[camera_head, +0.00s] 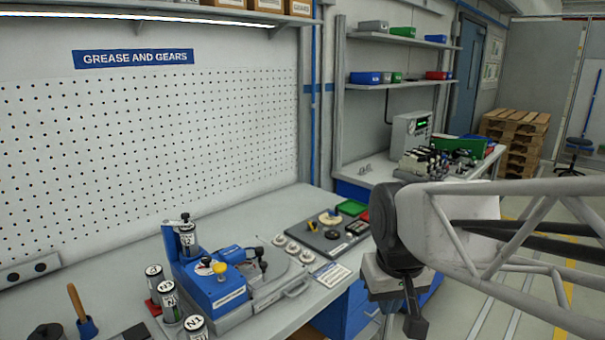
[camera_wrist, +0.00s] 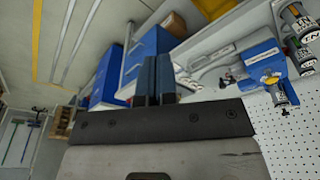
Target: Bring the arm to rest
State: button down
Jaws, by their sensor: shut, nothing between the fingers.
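My gripper (camera_head: 413,312) hangs at the end of my arm in the head view, past the front right edge of the bench (camera_head: 255,200). Its fingers point down. In the wrist view the two dark fingers (camera_wrist: 156,80) lie side by side, shut, with nothing between them. The gripper is apart from the bench and touches nothing that I can see.
A blue machine (camera_head: 215,285) stands on the bench, with labelled canisters (camera_head: 170,300) at its left. A dark tray (camera_head: 325,235) of parts lies farther right. Blue drawers (camera_head: 350,315) are under the bench. Wooden pallets (camera_head: 513,140) stand at the back; open floor lies right.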

jog(key=s+d+f+m, duration=0.2)
jog(key=s+d+f, duration=0.1)
jog(key=s, duration=0.5)
jog(key=shift+s+d, duration=0.35)
jog(key=shift+d, duration=0.4)
jog(key=shift+w, duration=0.1)
jog(key=w+a+r+n+g, duration=0.1)
jog(key=w+a+r+n, duration=0.15)
jog(key=w+a, duration=0.65)
jog(key=w+a+r+n, duration=0.25)
jog(key=w+a, duration=0.45)
jog(key=w, duration=0.5)
jog(key=w+a+f+n, duration=0.1)
jog(key=w+a, duration=0.3)
jog(key=a, duration=0.4)
jog(key=w+a+f+n, duration=0.1)
jog(key=w+a, duration=0.3)
jog(key=a, duration=0.3)
jog(key=w+a+f+n+g, duration=0.1)
jog(key=w+a, duration=0.3)
jog(key=a, duration=0.4)
jog(key=shift+w+a+n, duration=0.2)
jog(key=shift+a+n, duration=0.15)
jog(key=shift+n, duration=0.25)
